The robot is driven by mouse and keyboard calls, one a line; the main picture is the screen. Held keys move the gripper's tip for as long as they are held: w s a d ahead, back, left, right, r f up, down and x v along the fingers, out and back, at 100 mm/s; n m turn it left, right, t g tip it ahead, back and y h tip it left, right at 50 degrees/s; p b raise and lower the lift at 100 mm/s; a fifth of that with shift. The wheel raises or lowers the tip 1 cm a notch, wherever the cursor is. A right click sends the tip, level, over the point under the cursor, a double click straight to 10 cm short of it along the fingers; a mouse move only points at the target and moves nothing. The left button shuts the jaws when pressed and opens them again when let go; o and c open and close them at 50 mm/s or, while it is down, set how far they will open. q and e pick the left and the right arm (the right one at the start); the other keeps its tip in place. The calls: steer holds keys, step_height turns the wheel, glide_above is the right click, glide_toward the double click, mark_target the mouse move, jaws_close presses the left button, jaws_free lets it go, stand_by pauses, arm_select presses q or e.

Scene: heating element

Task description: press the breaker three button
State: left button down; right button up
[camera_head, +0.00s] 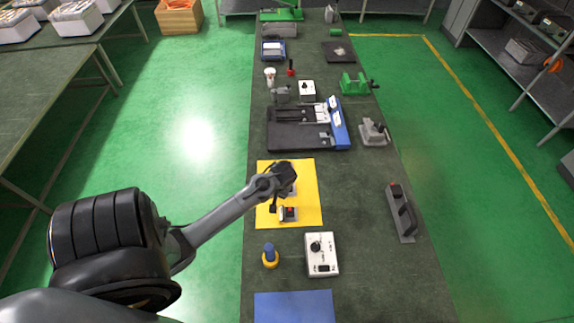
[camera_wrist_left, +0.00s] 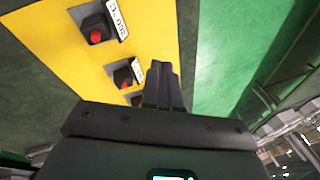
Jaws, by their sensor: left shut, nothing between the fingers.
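Several small black boxes with red buttons stand in a row on a yellow mat (camera_head: 307,218). In the left wrist view one box with a red button (camera_wrist_left: 97,36) and a white label is at the upper left. A second box with a red button (camera_wrist_left: 124,76) is closer to the fingers, and a third box (camera_wrist_left: 137,99) is mostly hidden behind my gripper. In the head view one red-button box (camera_head: 289,213) shows; the others are covered by my arm. My left gripper (camera_wrist_left: 160,70) is shut and empty, over the mat beside the boxes. My right gripper is not in view.
A white control box with a black knob (camera_head: 321,255) and a yellow-and-blue part (camera_head: 270,256) stand in front of the mat. A blue mat (camera_head: 294,307) lies nearer. A black-and-blue fixture (camera_head: 300,130) is behind, and a grey holder (camera_head: 402,213) stands to the right.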

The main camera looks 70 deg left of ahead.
arm_select(q)
steer(key=w+a+n+b, duration=0.35)
steer(key=w+a, duration=0.25)
steer(key=a, duration=0.5)
steer(key=w+a+r+t+b, duration=0.2)
steer(key=w+a+r, duration=0.1)
steer(key=w+r, duration=0.3)
steer(key=shift+w+r+n+t, duration=0.3)
steer(key=shift+w+r+n, duration=0.05)
steer(key=shift+n, duration=0.1)
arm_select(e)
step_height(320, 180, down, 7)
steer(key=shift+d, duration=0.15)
arm_select(q)
steer(key=shift+a+f, duration=0.1)
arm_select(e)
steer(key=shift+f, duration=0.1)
arm_select(q)
steer(key=x, duration=1.2)
steer(key=shift+s+d+f+b, duration=0.1)
steer(key=shift+d+f+b, duration=0.05)
steer(key=shift+d+b, duration=0.25)
steer(key=shift+f, duration=0.85)
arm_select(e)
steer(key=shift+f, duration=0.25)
arm_select(q)
steer(key=shift+f, duration=0.1)
